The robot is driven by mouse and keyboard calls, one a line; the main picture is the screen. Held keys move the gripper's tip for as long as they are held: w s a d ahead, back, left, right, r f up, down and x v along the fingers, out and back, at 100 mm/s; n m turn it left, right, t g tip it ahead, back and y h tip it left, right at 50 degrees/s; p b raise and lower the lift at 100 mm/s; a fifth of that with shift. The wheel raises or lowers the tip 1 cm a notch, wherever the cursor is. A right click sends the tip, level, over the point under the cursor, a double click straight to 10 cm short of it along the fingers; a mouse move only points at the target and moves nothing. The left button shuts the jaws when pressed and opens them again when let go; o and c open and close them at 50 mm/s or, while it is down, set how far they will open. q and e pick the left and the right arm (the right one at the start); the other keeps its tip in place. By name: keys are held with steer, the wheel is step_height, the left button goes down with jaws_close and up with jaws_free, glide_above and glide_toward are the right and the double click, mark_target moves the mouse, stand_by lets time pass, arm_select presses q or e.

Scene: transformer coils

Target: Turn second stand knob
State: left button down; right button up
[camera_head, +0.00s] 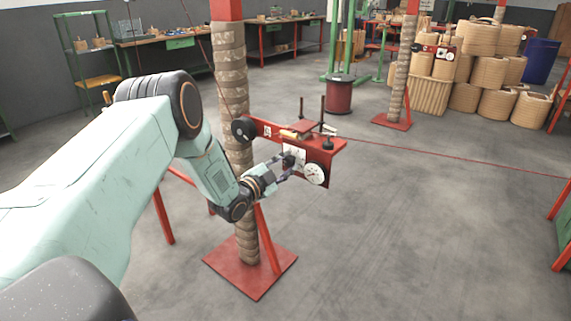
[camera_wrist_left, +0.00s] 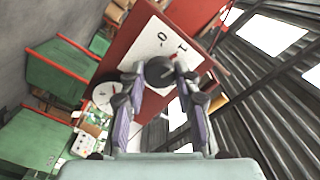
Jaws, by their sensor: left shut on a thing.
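The stand is a wrapped post (camera_head: 231,80) on a red base plate, with a red bracket (camera_head: 325,146) on it. A white panel on the bracket carries a dark round knob, which shows in the left wrist view (camera_wrist_left: 159,71) beside the marks 0 and 1. My left gripper (camera_head: 286,163) reaches the panel from the left. In the left wrist view its two fingers (camera_wrist_left: 158,85) are shut on the knob, one on each side. The fingers partly hide the knob in the head view. My right gripper is not in view.
A white dial (camera_head: 315,174) sits right of the knob. A thin red line runs right from the bracket. Another wrapped post (camera_head: 401,75) and stacked coils (camera_head: 487,72) stand behind. The floor at front right is clear.

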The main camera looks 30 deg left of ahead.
arm_select(q)
steer(key=shift+a, duration=0.1)
steer(key=c, duration=1)
jaws_free()
steer(key=shift+f, duration=0.1)
steer(key=s, duration=1.2)
steer(key=shift+a, duration=0.4)
